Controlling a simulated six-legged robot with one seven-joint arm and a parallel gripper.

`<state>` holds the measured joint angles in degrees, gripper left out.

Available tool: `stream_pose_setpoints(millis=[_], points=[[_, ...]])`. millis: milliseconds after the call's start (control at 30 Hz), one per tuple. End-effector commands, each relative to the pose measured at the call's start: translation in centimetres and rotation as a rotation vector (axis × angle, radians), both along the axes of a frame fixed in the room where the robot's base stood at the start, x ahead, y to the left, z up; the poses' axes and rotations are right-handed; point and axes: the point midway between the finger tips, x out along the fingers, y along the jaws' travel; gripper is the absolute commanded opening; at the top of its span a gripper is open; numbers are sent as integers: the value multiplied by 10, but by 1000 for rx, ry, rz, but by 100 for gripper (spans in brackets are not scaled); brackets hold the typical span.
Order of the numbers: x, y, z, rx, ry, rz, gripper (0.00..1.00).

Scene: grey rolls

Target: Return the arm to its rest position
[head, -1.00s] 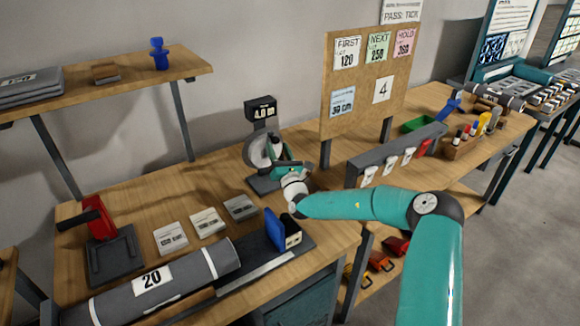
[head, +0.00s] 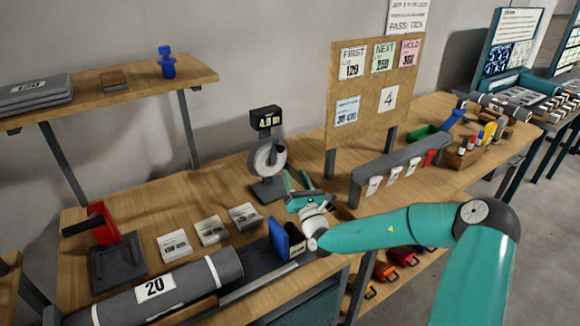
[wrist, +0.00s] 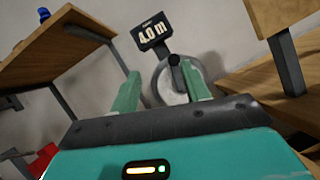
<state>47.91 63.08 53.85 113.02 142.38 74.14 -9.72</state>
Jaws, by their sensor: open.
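My gripper (head: 304,184) is at the end of my teal arm, above the workbench (head: 215,175). Its two teal fingers are spread apart with nothing between them. The fingers also show in the wrist view (wrist: 162,92), pointing toward a grey measuring wheel (wrist: 172,80) with a display reading 4.0 m. In the head view the measuring wheel (head: 267,160) stands behind and left of my gripper, apart from it. A blue block (head: 279,240) on a dark rail is just in front and left of my wrist.
A grey roll marked 20 (head: 190,284) lies at the front left. A wooden shelf (head: 130,85) overhangs the back left.

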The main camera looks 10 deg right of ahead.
Motion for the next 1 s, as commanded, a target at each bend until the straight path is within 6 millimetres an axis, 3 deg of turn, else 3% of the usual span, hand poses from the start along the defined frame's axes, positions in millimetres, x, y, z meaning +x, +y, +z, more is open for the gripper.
stream_pose_setpoints(millis=[133,267,400,600,800,1000], points=[[-12,32,16,-113,-49,97,46],[-42,84,36,-320,-135,272,46],[-87,137,46,-576,-232,478,46],[-157,181,45,-940,-355,739,46],[-222,191,37,-1309,-461,954,46],[-277,171,33,-1680,-550,1117,46]])
